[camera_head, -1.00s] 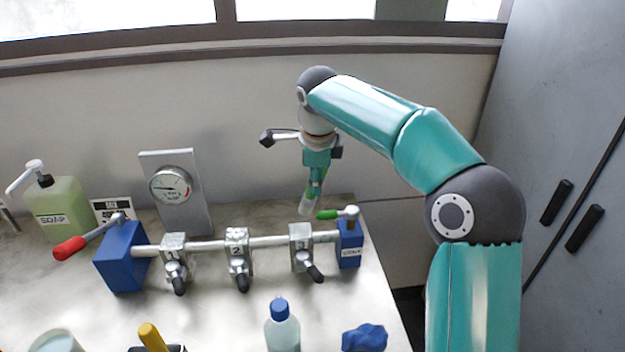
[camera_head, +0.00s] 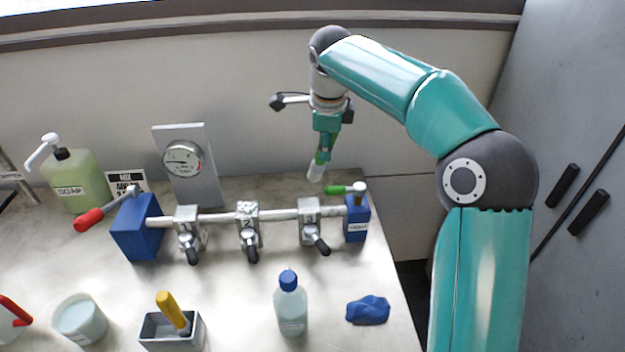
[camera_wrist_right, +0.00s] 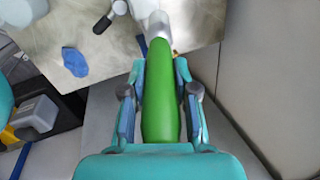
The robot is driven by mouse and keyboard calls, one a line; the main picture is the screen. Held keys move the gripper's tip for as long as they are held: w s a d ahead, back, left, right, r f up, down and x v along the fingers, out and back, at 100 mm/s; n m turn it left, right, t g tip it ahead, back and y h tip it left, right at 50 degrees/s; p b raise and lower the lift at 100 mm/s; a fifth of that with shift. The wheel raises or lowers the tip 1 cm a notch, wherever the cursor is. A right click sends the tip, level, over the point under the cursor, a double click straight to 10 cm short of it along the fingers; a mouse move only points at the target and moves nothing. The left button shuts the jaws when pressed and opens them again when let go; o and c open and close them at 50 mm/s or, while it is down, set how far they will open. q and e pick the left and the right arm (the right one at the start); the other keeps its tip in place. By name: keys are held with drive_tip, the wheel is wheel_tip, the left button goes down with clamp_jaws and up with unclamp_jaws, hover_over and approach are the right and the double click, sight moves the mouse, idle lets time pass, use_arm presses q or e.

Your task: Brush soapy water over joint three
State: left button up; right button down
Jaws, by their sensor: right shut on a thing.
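My right gripper (camera_head: 323,150) is shut on a brush with a green handle (camera_wrist_right: 162,85). The brush's pale tip (camera_head: 315,171) points down, above and behind joint three in the head view, apparently apart from it. Joint three is the grey clamp block marked 3 (camera_head: 309,209), at the right end of a horizontal pipe (camera_head: 275,215). Blocks 1 (camera_head: 187,220) and 2 (camera_head: 247,215) sit to its left. A white tub of pale liquid (camera_head: 80,319) stands at the front left. My left gripper is not in view.
A soap pump bottle (camera_head: 78,180) and a gauge on a plate (camera_head: 185,160) stand behind. In front are a clear bottle with a blue cap (camera_head: 291,305), a grey box with a yellow handle (camera_head: 160,338) and a blue cloth (camera_head: 368,310). A green-handled valve (camera_head: 345,190) is near the brush.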

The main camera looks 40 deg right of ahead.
drive_tip(key=shift+w+a, duration=0.1)
drive_tip(key=a+f+t+b, duration=0.1)
drive_tip(key=b, duration=0.2)
drive_tip(key=w+a+t+b, duration=0.1)
drive_tip(key=b, duration=0.3)
drive_tip(key=a+f+b, duration=0.1)
drive_tip(key=b, duration=0.2)
drive_tip(key=shift+w+f+t+b, duration=0.25)
drive_tip(key=shift+f+t+b, duration=0.1)
drive_tip(key=shift+t, duration=0.05)
drive_tip(key=shift+r, duration=0.1)
